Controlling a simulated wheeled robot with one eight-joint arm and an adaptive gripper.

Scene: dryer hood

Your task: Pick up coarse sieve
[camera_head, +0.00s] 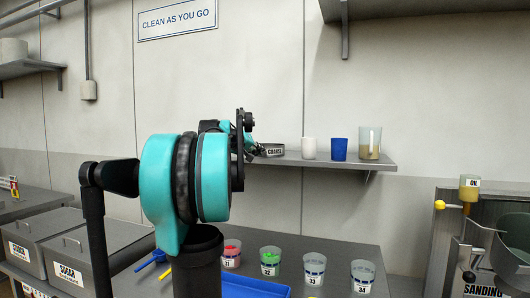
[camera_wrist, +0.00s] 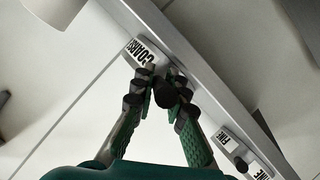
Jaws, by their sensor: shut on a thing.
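The coarse sieve shows as a grey body with a white COARSE label (camera_wrist: 143,51) in the wrist view. Its dark round handle (camera_wrist: 166,95) sits between the green-padded fingers of my gripper (camera_wrist: 162,92), which is shut on it. In the head view the COARSE label (camera_head: 272,152) is at the left end of the wall shelf, just right of my gripper (camera_head: 250,145). My arm hides much of that end of the shelf. I cannot tell whether the sieve still touches the shelf.
A FINE label (camera_wrist: 228,139) and dark knob are at lower right in the wrist view. Several numbered cups, including a green-filled one (camera_head: 270,261), stand on the counter below.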

